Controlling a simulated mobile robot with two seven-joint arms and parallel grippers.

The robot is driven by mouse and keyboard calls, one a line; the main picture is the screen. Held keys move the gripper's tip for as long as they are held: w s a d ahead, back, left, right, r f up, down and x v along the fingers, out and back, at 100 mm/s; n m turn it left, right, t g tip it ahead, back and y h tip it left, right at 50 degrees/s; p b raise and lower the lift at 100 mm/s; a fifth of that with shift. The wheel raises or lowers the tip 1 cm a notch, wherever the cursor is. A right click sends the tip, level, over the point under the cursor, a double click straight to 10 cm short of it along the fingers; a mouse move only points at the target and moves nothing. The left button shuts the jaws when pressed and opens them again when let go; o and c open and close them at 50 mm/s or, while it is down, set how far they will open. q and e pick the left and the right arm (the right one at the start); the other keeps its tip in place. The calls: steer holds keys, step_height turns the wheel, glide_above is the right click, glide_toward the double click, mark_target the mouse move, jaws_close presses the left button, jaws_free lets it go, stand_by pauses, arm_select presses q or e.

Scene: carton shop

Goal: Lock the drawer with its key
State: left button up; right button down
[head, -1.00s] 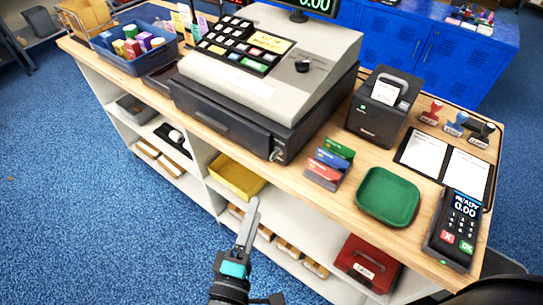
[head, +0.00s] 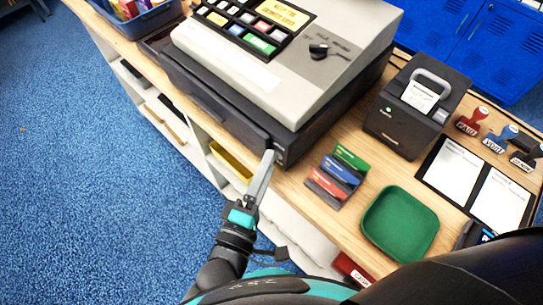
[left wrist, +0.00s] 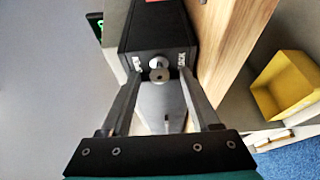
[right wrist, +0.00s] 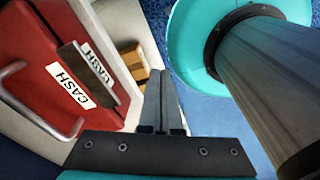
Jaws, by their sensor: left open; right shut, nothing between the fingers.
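The black cash drawer (head: 211,105) sits under the grey register and looks shut. Its lock is on the front near the right end, behind my left gripper (head: 268,158) in the head view. In the left wrist view, the silver lock (left wrist: 157,62) has the key's round grey head (left wrist: 159,75) in front of it, between white labels. My left gripper (left wrist: 160,72) is open, with one finger on each side of the key, apart from it. My right gripper (right wrist: 160,75) is shut and empty, beside a red cash box.
The grey register (head: 262,50) has a black knob on top. A card rack (head: 337,177), a green tray (head: 400,224) and a printer (head: 417,107) stand on the counter to the right. The red cash box (right wrist: 62,75) is close to my right gripper.

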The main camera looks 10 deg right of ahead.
arm_select(q)
jaws_close()
stand_by(0.6)
